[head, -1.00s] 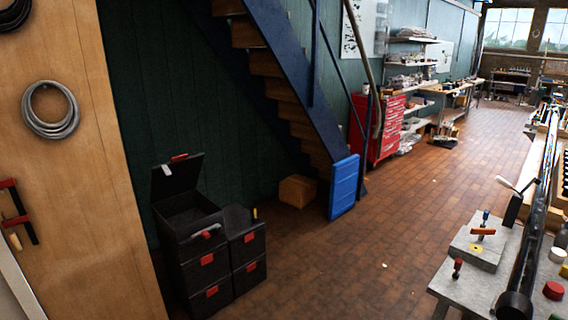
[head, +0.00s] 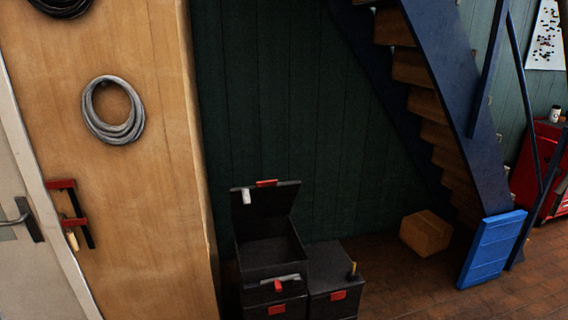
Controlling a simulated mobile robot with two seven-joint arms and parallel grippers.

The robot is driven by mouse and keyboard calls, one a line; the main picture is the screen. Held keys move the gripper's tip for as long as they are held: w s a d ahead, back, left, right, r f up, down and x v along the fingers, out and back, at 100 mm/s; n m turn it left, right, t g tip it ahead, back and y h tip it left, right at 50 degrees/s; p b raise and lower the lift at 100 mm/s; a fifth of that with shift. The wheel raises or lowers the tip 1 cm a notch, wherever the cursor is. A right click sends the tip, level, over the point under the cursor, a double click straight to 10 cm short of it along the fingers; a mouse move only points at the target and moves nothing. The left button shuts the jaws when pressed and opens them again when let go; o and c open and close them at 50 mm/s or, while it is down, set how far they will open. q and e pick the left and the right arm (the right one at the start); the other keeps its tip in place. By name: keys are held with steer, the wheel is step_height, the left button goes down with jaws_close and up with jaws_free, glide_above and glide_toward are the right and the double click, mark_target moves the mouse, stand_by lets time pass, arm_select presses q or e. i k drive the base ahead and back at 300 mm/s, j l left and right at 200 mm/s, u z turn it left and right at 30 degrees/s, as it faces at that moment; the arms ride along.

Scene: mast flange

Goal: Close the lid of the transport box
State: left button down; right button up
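The transport box (head: 272,266) is a black case with red latches, at the lower middle of the head view. It sits on top of another black case (head: 274,309). Its lid (head: 266,208) stands open, tilted up and back, with a red latch on its top edge and a small white patch at its upper left. The inside of the box is dark and its contents cannot be made out. Neither of my grippers shows in the head view.
A second black case stack (head: 336,280) stands right beside the box. A cardboard box (head: 426,233), a blue panel (head: 491,250) and a blue staircase (head: 440,90) are further right. A wooden panel (head: 130,200) with hung cables stands close on the left. Brick floor (head: 415,285) is free in front right.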

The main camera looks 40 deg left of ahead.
mark_target(267, 198)
steer(key=i+l+u, duration=0.1)
steer(key=i+u, duration=0.15)
steer(key=i, duration=0.2)
steer(key=i+l+u, duration=0.25)
steer(key=i, duration=0.2)
steer(key=i+l+u, duration=0.15)
steer(key=i+u, duration=0.15)
steer(key=i, duration=0.15)
